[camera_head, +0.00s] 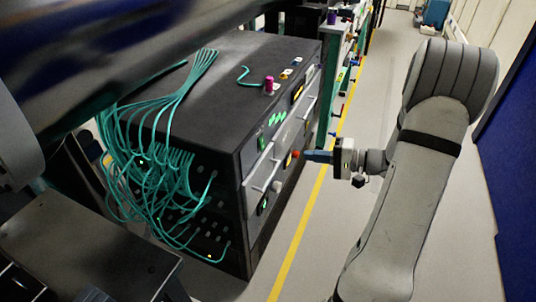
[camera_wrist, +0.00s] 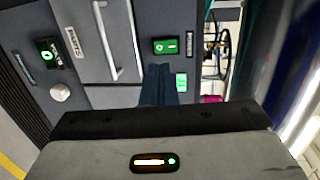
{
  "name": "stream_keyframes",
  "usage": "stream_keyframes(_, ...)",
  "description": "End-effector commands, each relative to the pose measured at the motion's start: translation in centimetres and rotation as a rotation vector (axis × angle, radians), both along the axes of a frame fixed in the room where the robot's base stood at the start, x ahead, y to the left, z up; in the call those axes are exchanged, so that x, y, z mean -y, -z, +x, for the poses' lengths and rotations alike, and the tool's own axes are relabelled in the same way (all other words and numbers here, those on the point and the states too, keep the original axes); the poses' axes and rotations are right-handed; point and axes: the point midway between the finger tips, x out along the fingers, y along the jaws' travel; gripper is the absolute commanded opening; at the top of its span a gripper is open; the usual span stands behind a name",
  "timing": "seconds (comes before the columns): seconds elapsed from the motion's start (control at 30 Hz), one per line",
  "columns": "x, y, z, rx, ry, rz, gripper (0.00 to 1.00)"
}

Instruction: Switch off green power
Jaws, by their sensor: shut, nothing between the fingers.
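A green-lit switch (camera_wrist: 165,46) sits on the grey front panel in the wrist view, just beyond my fingertips. A second green-lit switch (camera_wrist: 48,55) is at the left, above a round white knob (camera_wrist: 60,92). Small green-lit parts also show on the rack's front in the head view, an upper one (camera_head: 262,141) and a lower one (camera_head: 262,205). I cannot tell from the labels which one is the power switch. My gripper (camera_wrist: 158,70) is shut and empty, its blue fingers pointing at the panel. In the head view my gripper (camera_head: 308,155) is beside the rack front; contact is unclear.
The black rack (camera_head: 190,95) carries teal cables (camera_head: 150,165) on its left side. A metal handle (camera_wrist: 107,40) juts from the panel. A green display (camera_wrist: 181,81) is right of my fingers. Clear floor with a yellow line (camera_head: 300,235) lies along the rack.

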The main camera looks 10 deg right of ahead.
Motion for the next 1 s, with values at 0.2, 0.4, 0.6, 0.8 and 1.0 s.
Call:
stream_keyframes(0.2, 1.8, 1.0, 0.8, 0.043, 0.062, 0.027, 0.0)
stream_keyframes(0.4, 1.7, 1.0, 0.8, 0.041, 0.06, 0.026, 0.0)
stream_keyframes(0.6, 0.9, 1.1, 1.2, 0.04, 0.056, 0.027, 0.0)
stream_keyframes(0.8, -2.0, 1.5, 3.2, 0.038, 0.052, 0.027, 0.0)
stream_keyframes(1.0, -5.5, 2.1, 5.7, 0.038, 0.052, 0.027, 0.0)
